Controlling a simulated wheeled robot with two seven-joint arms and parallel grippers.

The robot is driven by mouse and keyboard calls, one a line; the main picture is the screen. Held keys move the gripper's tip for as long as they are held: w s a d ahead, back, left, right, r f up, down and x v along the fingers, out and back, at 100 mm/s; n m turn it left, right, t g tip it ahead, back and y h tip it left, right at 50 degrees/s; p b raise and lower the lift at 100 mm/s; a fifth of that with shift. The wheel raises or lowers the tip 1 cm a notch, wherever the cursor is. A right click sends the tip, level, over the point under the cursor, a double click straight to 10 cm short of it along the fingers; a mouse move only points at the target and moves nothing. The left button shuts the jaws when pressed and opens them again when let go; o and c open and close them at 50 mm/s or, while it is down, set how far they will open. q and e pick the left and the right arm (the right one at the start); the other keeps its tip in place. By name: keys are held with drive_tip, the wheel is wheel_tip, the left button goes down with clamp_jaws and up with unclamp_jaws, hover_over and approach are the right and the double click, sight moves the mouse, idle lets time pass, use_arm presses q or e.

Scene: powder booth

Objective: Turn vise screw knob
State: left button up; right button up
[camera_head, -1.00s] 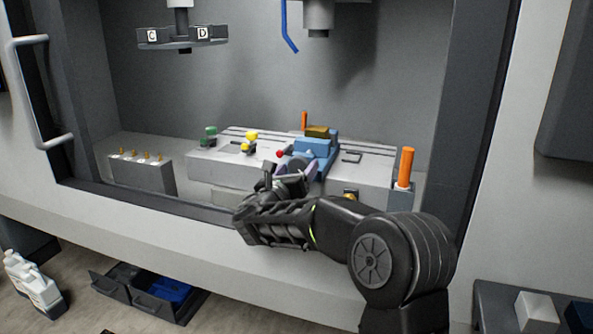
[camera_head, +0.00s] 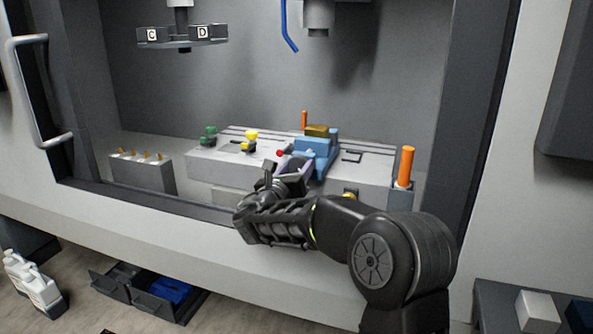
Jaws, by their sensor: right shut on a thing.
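A blue vise (camera_head: 322,147) stands on the grey slotted table inside the booth, with a brass-coloured block (camera_head: 316,130) on its top. A small red knob end (camera_head: 280,153) shows at the left of the vise, just above my right gripper. My right gripper (camera_head: 290,170) reaches in from the lower right and is shut at the front of the vise, at its screw handle. The gripper and wrist hide most of the handle and screw. My left gripper is not in view.
The grey table (camera_head: 370,165) also bears a green piece (camera_head: 208,135) and a yellow piece (camera_head: 249,140) at left. An orange cylinder (camera_head: 405,166) stands at its right end. A grey block with several brass pins (camera_head: 143,172) is at left. A tool carousel (camera_head: 182,42) hangs above.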

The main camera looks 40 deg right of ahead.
drive_tip(key=shift+f+m+b, duration=0.25)
drive_tip(key=shift+m+b, duration=0.55)
drive_tip(key=shift+b, duration=0.4)
drive_tip(key=m+b, duration=0.8)
drive_tip(key=b, duration=0.2)
drive_tip(key=shift+w+a+f+m, duration=0.1)
drive_tip(key=shift+m, duration=0.2)
drive_tip(key=m+b, duration=1.1)
drive_tip(key=m, duration=0.1)
drive_tip(key=shift+r+m+b, duration=0.25)
drive_tip(key=shift+m+b, duration=0.05)
drive_tip(key=shift+b, duration=0.05)
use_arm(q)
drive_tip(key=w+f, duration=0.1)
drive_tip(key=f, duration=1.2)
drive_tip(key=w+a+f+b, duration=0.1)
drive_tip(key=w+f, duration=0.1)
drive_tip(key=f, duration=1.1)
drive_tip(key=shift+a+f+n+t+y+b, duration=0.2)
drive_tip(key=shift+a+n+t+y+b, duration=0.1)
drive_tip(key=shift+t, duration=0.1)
use_arm(e)
drive_tip(key=shift+r+m, duration=0.15)
drive_tip(key=shift+m, duration=1.25)
drive_tip(key=o, duration=1.4)
